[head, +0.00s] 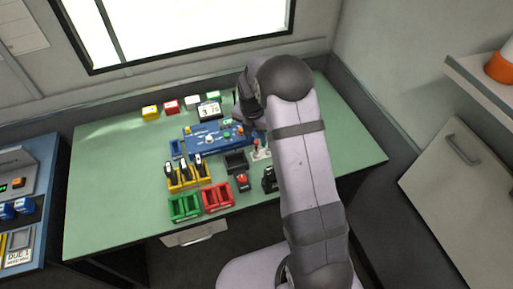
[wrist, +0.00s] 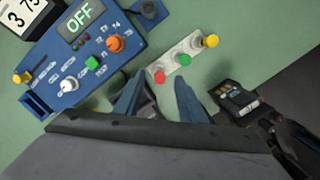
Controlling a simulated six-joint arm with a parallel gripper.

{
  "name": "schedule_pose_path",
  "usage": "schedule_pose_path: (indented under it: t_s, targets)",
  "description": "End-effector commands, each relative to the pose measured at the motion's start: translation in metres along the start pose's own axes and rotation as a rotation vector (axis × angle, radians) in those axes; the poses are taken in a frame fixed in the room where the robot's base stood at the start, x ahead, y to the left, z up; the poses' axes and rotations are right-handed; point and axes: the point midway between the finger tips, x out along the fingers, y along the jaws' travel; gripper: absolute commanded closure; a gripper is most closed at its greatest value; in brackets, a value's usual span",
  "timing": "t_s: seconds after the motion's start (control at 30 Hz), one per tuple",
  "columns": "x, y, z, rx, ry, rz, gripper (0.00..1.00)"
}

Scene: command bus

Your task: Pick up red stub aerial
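A red-topped stub aerial (wrist: 160,76) stands at the near end of a pale grey plate (wrist: 196,41) in the wrist view, beside a green-topped one (wrist: 183,59) and a yellow-topped one (wrist: 211,41). The red top also shows in the head view (head: 256,141), next to my arm. My gripper (wrist: 159,80) is open, its two blue-grey fingers apart. The red top appears in the gap between the fingertips. I see no contact, and the height between them is hard to tell. In the head view my arm hides the fingers.
A blue control panel (head: 215,137) with knobs and an OFF display lies left of the plate. Yellow (head: 187,178), green (head: 185,207) and red (head: 217,197) racks stand nearer the front. A black labelled item (wrist: 236,98) is right of my fingers. The bench's right side is clear.

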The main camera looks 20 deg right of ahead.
Motion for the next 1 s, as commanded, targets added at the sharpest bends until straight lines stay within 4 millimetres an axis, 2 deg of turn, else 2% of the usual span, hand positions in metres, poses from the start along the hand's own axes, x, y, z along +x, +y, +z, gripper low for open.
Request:
schedule_pose_path:
  t_s: [0.5,0.83,0.87,1.0]
  targets:
    - [0.046,-0.001,-0.004,0.000,0.002,-0.002,0.63]
    - [0.050,0.000,-0.003,0.001,0.001,0.000,0.63]
    - [0.050,0.000,-0.003,0.001,0.001,0.000,0.68]
    - [0.050,0.000,-0.003,0.001,0.001,-0.001,1.00]
